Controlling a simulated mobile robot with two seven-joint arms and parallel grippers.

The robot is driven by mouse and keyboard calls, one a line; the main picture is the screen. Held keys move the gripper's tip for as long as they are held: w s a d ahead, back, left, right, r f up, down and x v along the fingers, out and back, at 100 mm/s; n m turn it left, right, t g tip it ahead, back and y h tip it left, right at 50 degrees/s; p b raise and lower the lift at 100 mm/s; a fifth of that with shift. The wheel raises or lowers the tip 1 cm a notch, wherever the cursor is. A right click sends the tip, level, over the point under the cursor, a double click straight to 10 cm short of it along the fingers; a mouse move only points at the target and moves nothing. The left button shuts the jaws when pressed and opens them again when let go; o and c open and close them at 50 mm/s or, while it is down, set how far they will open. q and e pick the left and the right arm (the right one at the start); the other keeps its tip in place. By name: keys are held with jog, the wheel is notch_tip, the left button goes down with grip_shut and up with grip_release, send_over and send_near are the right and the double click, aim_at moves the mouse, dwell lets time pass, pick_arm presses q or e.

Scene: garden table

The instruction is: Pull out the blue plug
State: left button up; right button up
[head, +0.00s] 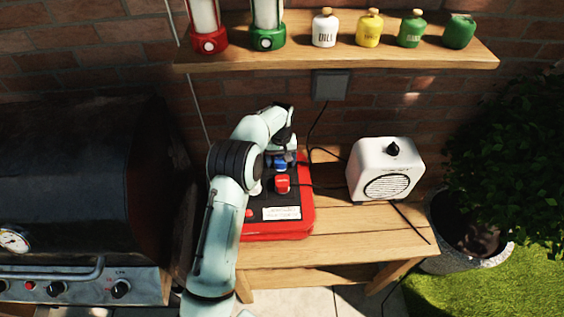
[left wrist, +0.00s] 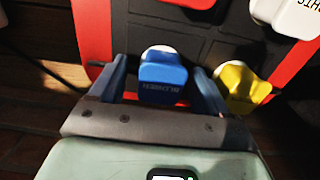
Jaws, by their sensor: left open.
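The blue plug (left wrist: 163,80) sits in a red and black socket box (head: 300,229) on the wooden bench, beside the red plug (head: 282,184). In the left wrist view the blue plug stands between the two fingers of my left gripper (left wrist: 160,70), with a visible gap on each side. The fingers are open, one on each side of it, and do not appear to touch it. In the head view my left arm reaches over the box from the left and hides part of the blue plug. My right gripper is out of view.
A yellow plug (left wrist: 243,87) sits close beside the right finger, and a white plug (left wrist: 290,15) is farther up right. A white heater-like box (head: 385,169) stands right of the socket box. A black grill (head: 75,180) stands left. A shelf (head: 340,55) with lanterns and bottles hangs above.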

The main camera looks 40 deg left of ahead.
aim_at(281, 158)
pick_arm(q)
jog(key=c, duration=1.4)
jog(key=shift+r+p, duration=1.2)
jog(key=shift+r, duration=1.8)
pick_arm(e)
jog(key=shift+w+r, duration=1.5)
jog(key=shift+r, duration=0.1)
